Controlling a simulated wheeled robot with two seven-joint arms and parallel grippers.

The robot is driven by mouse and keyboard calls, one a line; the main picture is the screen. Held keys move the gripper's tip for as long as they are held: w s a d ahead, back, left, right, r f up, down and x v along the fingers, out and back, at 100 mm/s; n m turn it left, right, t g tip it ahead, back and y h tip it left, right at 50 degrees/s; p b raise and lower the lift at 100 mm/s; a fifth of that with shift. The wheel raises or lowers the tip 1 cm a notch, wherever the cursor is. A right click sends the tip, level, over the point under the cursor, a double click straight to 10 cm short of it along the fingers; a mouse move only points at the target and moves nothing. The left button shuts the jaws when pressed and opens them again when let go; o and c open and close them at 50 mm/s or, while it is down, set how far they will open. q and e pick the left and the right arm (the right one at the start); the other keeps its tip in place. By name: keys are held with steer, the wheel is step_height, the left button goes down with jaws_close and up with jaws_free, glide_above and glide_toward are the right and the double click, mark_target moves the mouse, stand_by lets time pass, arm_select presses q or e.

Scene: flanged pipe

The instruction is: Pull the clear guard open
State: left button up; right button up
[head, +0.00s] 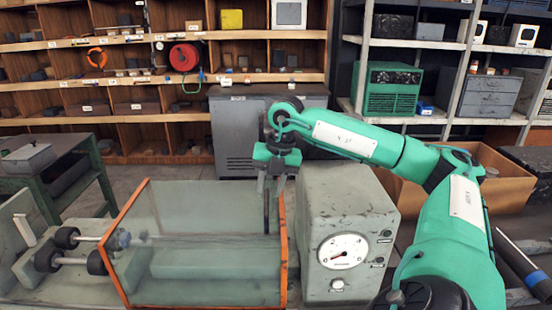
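The clear guard (200,220) is a see-through cover with orange edges in the lower left middle of the head view. It stands over a grey machine bed, and grey parts show through it. A dark upright bar (266,212) shows near its right end; it looks like a handle, but I cannot be sure. My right gripper (271,186) points down just above that bar, near the guard's top right corner. Its fingers look apart, with nothing clearly between them. I cannot tell whether they touch the bar. My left gripper is out of view.
A grey machine housing with a dial gauge (343,251) stands directly right of the guard, below my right arm. Rods with dark rollers (66,238) are left of the guard. A cardboard box (505,185) sits at the right. Shelves and a grey cabinet (237,130) stand behind.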

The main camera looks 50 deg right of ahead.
step_height(320, 180, up, 11)
steer(key=s+d, duration=0.1)
steer(key=shift+s+d, duration=0.2)
steer(key=shift+s, duration=0.1)
steer(key=shift+f, duration=0.15)
